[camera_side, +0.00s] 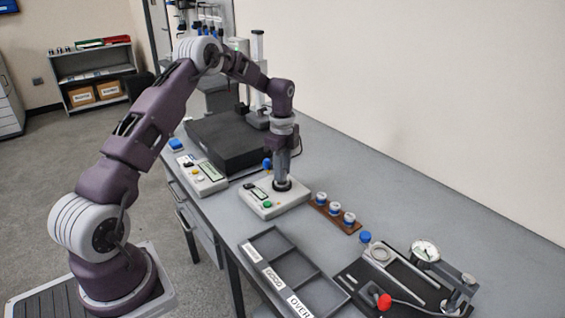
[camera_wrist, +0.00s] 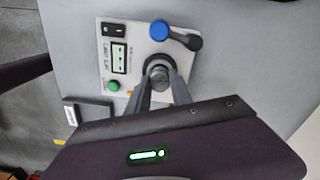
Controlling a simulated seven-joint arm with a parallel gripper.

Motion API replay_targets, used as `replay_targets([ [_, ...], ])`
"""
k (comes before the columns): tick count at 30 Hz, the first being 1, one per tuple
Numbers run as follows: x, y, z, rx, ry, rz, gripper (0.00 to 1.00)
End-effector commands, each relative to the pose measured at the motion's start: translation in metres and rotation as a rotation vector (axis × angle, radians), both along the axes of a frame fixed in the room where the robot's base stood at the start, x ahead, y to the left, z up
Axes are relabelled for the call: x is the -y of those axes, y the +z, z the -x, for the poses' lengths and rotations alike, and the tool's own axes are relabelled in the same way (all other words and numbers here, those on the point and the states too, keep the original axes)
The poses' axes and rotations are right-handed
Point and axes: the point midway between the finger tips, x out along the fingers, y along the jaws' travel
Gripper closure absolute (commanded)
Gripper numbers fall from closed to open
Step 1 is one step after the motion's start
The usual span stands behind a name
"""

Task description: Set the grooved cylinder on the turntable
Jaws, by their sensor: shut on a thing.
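My gripper (camera_side: 283,172) points straight down over the light grey instrument box at the middle of the bench. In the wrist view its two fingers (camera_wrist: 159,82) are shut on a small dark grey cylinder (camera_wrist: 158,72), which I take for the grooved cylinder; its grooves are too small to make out. The cylinder is over the dark round turntable (camera_side: 283,186) on the box (camera_side: 262,208). The fingers and cylinder hide most of the turntable. I cannot tell whether the cylinder touches it.
The box carries a green button (camera_wrist: 113,86), a display and a blue knob (camera_wrist: 159,31). A sorting tray (camera_side: 262,251) and a dial gauge (camera_side: 425,251) are nearer. A black slab (camera_side: 228,143) lies behind.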

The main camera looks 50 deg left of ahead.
Motion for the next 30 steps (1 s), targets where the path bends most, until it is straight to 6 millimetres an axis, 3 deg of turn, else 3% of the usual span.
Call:
replay_targets([
  [30, 0.0001, -0.0064, 0.0001, 0.0, -0.001, 0.0, 1.0],
])
